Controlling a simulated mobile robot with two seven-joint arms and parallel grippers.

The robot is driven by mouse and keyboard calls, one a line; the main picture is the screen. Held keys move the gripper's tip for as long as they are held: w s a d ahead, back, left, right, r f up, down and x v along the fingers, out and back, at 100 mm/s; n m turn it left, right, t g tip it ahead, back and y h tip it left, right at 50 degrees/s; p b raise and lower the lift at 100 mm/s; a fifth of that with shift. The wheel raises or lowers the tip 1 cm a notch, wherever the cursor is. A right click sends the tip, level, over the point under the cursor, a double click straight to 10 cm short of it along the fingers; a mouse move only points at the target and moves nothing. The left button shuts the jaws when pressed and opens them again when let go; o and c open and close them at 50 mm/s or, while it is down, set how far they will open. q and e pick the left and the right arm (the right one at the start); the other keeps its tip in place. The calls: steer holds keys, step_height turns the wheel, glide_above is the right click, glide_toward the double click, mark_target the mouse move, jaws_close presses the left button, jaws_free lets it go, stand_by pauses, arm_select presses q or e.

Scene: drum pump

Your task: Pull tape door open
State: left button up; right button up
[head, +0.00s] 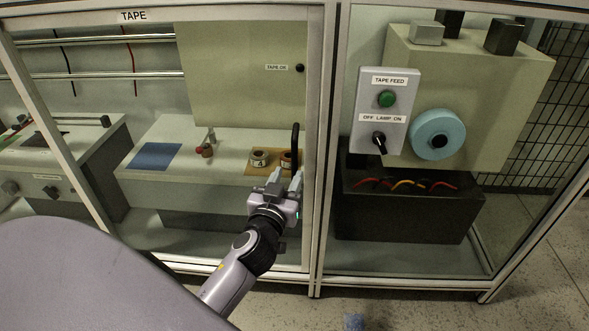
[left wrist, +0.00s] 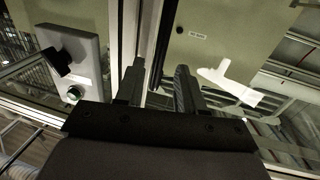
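The tape door (head: 312,110) is the framed clear panel at the left in the head view, labelled TAPE (head: 133,16), and it looks closed against the post. Its black upright handle (head: 295,142) is near the panel's right edge. My left gripper (head: 286,178) is at the lower end of the handle, fingers pointing up toward it. In the left wrist view the two fingers (left wrist: 158,90) stand apart with a dark upright bar (left wrist: 163,45), which looks like the handle, in line with the gap. I cannot tell whether they touch it. My right gripper is not in view.
Behind the panel are a blue pad (head: 153,156), tape rolls (head: 259,158) and a beige housing (head: 235,100). Right of the post is a grey TAPE FEED box (head: 385,110) with a green button and black knob.

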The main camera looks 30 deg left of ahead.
mark_target(294, 164)
arm_select(q)
steer(key=shift+x, duration=3.15)
jaws_close()
